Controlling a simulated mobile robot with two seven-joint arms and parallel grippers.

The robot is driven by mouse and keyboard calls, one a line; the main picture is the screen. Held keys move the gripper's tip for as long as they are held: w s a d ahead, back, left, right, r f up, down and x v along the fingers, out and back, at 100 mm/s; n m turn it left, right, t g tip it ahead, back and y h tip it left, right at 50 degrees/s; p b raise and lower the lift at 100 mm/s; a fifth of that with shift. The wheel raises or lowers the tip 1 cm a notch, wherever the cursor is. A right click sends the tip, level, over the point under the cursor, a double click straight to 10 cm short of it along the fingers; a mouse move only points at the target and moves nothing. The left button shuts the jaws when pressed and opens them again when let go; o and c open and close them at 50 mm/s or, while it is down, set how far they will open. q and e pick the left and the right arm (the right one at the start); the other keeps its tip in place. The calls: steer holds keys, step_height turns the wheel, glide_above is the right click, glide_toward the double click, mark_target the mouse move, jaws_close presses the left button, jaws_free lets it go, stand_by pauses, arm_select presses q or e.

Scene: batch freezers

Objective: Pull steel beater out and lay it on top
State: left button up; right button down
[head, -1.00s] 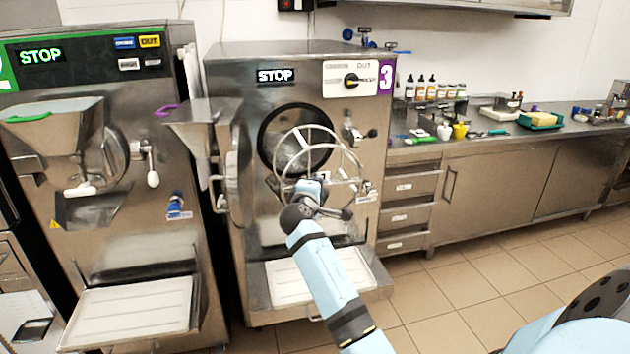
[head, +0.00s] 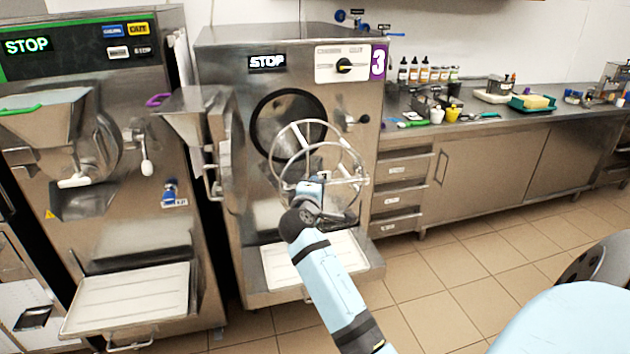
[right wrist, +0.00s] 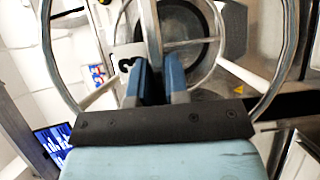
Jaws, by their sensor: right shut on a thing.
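The steel beater (head: 341,150), an open frame of rings and bars, is outside the machine, in front of the round dark opening (head: 284,118) of freezer 3 (head: 225,75). My right gripper (head: 312,187) is shut on the beater and holds it up in the air. In the right wrist view the blue fingers (right wrist: 158,82) close on a bar of the beater (right wrist: 150,30), with its rings spreading to both sides and the round opening behind. The flat steel top (head: 270,33) of freezer 3 is bare. My left gripper is not in view.
A second freezer (head: 130,80) stands close on the left. Freezer 3's door with its hopper (head: 188,105) is swung open to the left. A white drip tray (head: 345,250) sits below. Bottles and tubs line the counter (head: 470,118) at right.

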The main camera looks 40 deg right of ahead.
steer(key=shift+s+a+p, duration=0.15)
steer(key=shift+s+a, duration=0.2)
steer(key=shift+s, duration=0.25)
steer(key=shift+s+a+p, duration=0.15)
steer(key=shift+s+a, duration=0.15)
steer(key=shift+s, duration=0.35)
steer(key=shift+s+a+p, duration=0.15)
steer(key=shift+s+a, duration=0.2)
steer(key=shift+s, duration=0.25)
steer(key=s+a, duration=0.5)
steer(key=s, duration=0.5)
steer(key=shift+s+a+p, duration=0.25)
steer(key=shift+a+p, duration=0.05)
steer(key=shift+p, duration=0.15)
steer(key=shift+f, duration=0.15)
steer(key=w+d, duration=0.3)
steer(key=w, duration=0.3)
steer(key=s+a+r+n+t+y+p, duration=0.1)
steer(key=a+n+t+y+p, duration=0.3)
steer(key=a+y, duration=0.3)
steer(key=s+a+r+n+t+y+p, duration=0.1)
steer(key=a+n+t+y+p, duration=0.3)
steer(key=a, duration=1.1)
steer(key=s+n+y, duration=0.1)
steer(key=n+y, duration=0.2)
steer(key=y, duration=0.1)
steer(key=shift+s+a+r+n+t, duration=0.15)
steer(key=shift+a+r+n+t, duration=0.1)
steer(key=shift+a+n+t, duration=0.05)
